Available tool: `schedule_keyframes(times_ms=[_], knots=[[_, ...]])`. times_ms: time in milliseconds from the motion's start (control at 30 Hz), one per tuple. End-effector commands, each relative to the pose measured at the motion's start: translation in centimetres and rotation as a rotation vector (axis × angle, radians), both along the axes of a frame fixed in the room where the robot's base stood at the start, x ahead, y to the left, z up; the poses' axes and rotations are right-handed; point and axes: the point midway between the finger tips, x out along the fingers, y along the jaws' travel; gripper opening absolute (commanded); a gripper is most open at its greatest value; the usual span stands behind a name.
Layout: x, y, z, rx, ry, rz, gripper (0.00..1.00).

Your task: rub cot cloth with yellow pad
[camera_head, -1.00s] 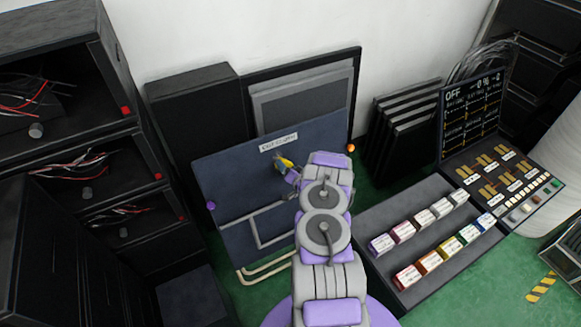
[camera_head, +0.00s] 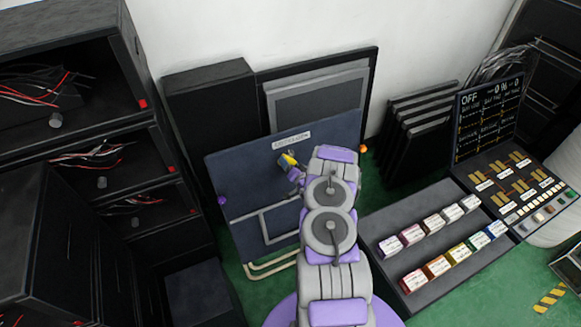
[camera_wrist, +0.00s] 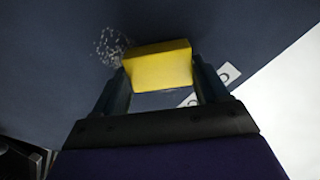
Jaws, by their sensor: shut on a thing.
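The yellow pad (camera_wrist: 160,68) is held between the two fingers of my gripper (camera_wrist: 162,85) in the wrist view. In the head view the yellow pad (camera_head: 287,159) shows small at the upper part of the dark blue cot cloth (camera_head: 240,185), below its white label (camera_head: 292,141). My gripper (camera_head: 293,172) is at the cloth's face. A pale speckled patch (camera_wrist: 110,46) shows on the cloth to the left of the pad in the wrist view. I cannot tell whether the pad touches the cloth. My arm hides the cloth's right part.
A tray of several coloured blocks (camera_head: 380,225) lies on the green floor to the right, beside a switch panel (camera_head: 515,180). Black shelves with wires (camera_head: 60,100) stand at left. Dark panels (camera_head: 320,95) lean against the white wall behind the cloth.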

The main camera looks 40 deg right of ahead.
Motion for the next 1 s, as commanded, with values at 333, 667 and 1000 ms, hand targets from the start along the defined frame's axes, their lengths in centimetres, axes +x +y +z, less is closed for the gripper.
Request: schedule_keyframes(times_ms=[333,667,1000], knots=[[-0.5,-2.2,-0.3,0.001,0.003,-0.004,0.49],[-0.7,-3.8,-0.3,0.001,0.002,-0.002,0.49],[-1.3,-6.2,-0.3,0.0,0.0,-0.004,0.49]])
